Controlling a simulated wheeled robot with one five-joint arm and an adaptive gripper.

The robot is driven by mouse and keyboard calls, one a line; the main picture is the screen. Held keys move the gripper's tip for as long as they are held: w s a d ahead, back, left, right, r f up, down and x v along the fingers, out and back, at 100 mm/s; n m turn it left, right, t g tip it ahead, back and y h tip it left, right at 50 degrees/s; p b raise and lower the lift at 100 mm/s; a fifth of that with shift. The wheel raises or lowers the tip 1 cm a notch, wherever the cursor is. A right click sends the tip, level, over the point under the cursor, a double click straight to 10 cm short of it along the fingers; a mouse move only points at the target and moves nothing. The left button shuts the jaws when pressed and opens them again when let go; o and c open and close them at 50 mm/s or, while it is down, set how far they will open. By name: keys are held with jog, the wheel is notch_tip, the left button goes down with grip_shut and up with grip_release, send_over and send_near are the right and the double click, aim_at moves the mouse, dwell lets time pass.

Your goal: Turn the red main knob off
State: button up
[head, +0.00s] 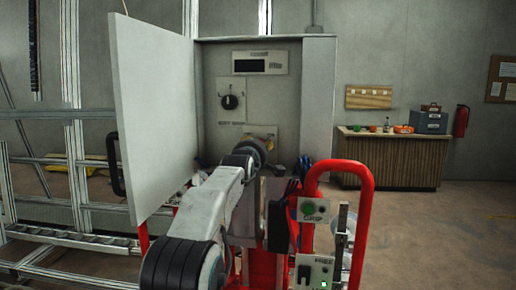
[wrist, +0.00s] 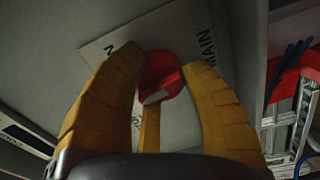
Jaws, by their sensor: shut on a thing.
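The red main knob (wrist: 160,68) sits on a pale label plate (wrist: 115,48) in the wrist view. The plate's lettering reads MAIN at one side, and the rest is partly covered. My gripper (wrist: 163,62) has yellow fingers on both sides of the knob and one behind it, and is shut on it.
A black rotary knob (head: 230,101) and a dark display panel (head: 260,63) are higher in the cabinet. The cabinet door (head: 152,110) stands open at the left. A red tubular frame (head: 366,190) with switch boxes is at the right. A wooden counter (head: 388,160) stands farther back.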

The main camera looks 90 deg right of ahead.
jog(key=shift+r+n, duration=0.1)
jog(key=shift+n, duration=0.4)
jog(key=o, duration=1.2)
jog(key=shift+s, duration=0.1)
jog(key=shift+a, duration=0.1)
jog(key=v, duration=1.1)
jog(key=shift+a, duration=0.4)
jog(key=shift+w, duration=0.2)
